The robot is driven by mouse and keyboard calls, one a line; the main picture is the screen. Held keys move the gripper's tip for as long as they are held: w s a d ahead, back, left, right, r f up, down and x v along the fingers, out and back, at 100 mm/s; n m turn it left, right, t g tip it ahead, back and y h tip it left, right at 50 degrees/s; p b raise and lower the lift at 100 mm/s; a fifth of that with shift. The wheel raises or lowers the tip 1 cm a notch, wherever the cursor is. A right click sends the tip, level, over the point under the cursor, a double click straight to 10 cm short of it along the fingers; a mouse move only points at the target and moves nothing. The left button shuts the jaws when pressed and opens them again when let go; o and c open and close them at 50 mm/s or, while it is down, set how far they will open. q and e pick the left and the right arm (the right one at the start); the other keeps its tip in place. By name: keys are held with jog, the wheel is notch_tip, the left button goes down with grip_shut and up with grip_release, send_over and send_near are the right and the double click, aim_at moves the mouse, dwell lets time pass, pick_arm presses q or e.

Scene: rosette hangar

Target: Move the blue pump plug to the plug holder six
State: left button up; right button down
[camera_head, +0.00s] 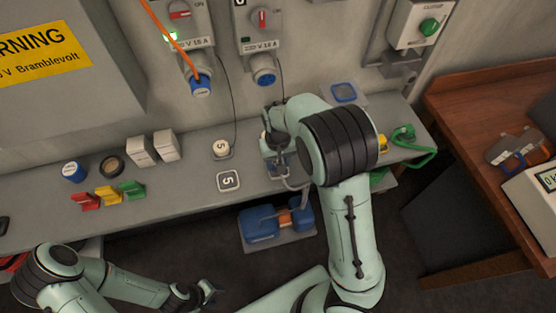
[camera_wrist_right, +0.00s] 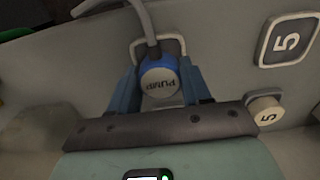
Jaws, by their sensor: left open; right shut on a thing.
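The blue pump plug (camera_wrist_right: 158,82), with a pale end marked PUMP and a grey cable, sits between the fingers of my right gripper (camera_wrist_right: 158,92) in the right wrist view. The gripper is shut on it. In the head view my right gripper (camera_head: 276,165) is over the bench, right of holder five (camera_head: 221,150), and my arm hides most of that spot. A pale-framed plate (camera_wrist_right: 172,45) shows partly behind the plug; its number is hidden. I cannot tell whether the plug touches a holder. My left gripper (camera_head: 205,296) is open and empty, low in the head view.
A plate marked 5 (camera_head: 229,181) lies before holder five. Above are a socket with a blue plug on an orange cable (camera_head: 200,86) and another blue socket (camera_head: 264,76). Coloured clips (camera_head: 108,195) and white boxes (camera_head: 153,149) stand left. A blue pump (camera_head: 262,224) sits below the bench.

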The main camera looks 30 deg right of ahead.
pick_arm(q)
jog(key=shift+s+f, duration=0.3)
pick_arm(e)
jog(key=shift+f, duration=0.5)
jog(key=shift+c, duration=2.1)
grip_release()
pick_arm(q)
jog(key=shift+w+r+p, duration=0.55)
jog(key=shift+w+r, duration=0.55)
jog(key=shift+w, duration=0.05)
pick_arm(e)
notch_tip(320, 180, up, 13)
jog(key=shift+r, duration=0.2)
pick_arm(q)
jog(key=shift+s, duration=0.1)
pick_arm(e)
jog(key=shift+s, duration=0.1)
